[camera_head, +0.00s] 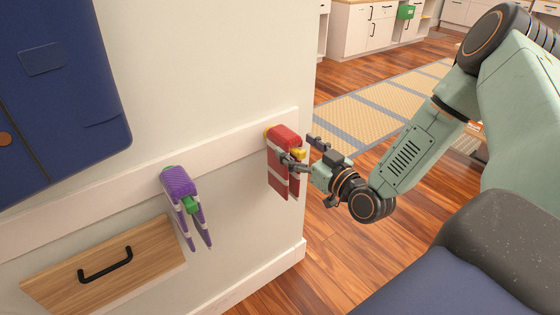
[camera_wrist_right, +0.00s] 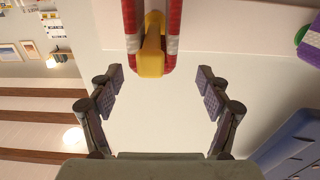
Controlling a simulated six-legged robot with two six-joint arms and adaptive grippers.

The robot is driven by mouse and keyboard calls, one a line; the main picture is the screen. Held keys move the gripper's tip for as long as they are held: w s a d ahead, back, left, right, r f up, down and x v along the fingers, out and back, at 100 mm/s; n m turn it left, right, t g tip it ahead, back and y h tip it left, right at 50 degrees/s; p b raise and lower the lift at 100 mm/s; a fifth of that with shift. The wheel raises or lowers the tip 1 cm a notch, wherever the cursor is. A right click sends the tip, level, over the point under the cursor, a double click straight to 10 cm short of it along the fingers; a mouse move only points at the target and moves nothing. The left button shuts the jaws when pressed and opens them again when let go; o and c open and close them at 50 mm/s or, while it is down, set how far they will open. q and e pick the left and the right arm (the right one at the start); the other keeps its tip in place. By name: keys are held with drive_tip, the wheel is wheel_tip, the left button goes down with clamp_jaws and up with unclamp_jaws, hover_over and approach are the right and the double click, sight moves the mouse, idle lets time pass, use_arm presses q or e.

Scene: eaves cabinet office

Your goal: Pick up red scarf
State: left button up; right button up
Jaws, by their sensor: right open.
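The red scarf (camera_head: 283,136) hangs folded on a yellow hook (camera_head: 299,153) on the white wall rail, its two ends with pale bands hanging down. In the right wrist view the scarf (camera_wrist_right: 174,22) shows as two red strands on either side of the yellow hook (camera_wrist_right: 151,58), at the top of the picture. My right gripper (camera_head: 303,151) is open and empty, just to the right of the scarf. In the right wrist view its spread fingers (camera_wrist_right: 160,82) lie below the hook, with no scarf between them. My left gripper is out of view.
A purple scarf (camera_head: 179,180) hangs on a green hook (camera_head: 190,204) to the left. A wooden drawer front (camera_head: 150,257) with a black handle is below it. A blue bag-like item (camera_head: 75,95) hangs upper left. Open wooden floor and a rug (camera_head: 375,118) lie to the right.

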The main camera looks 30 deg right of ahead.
sight(274, 125)
drive_tip(key=w+b, duration=0.1)
drive_tip(key=w, duration=0.2)
drive_tip(key=w+b, duration=0.1)
drive_tip(key=w, duration=0.2)
drive_tip(key=shift+d+r, duration=0.1)
drive_tip(key=shift+d, duration=0.1)
drive_tip(key=shift+w+a, duration=0.1)
drive_tip(key=shift+w, duration=0.3)
drive_tip(key=shift+s+d, duration=0.2)
drive_tip(key=shift+c, duration=0.5)
drive_tip(key=shift+w+a, duration=0.1)
drive_tip(key=shift+a, duration=0.1)
drive_tip(key=c, duration=0.4)
drive_tip(key=shift+d, duration=0.1)
drive_tip(key=c, duration=1.1)
clamp_jaws()
drive_tip(key=shift+r, duration=0.1)
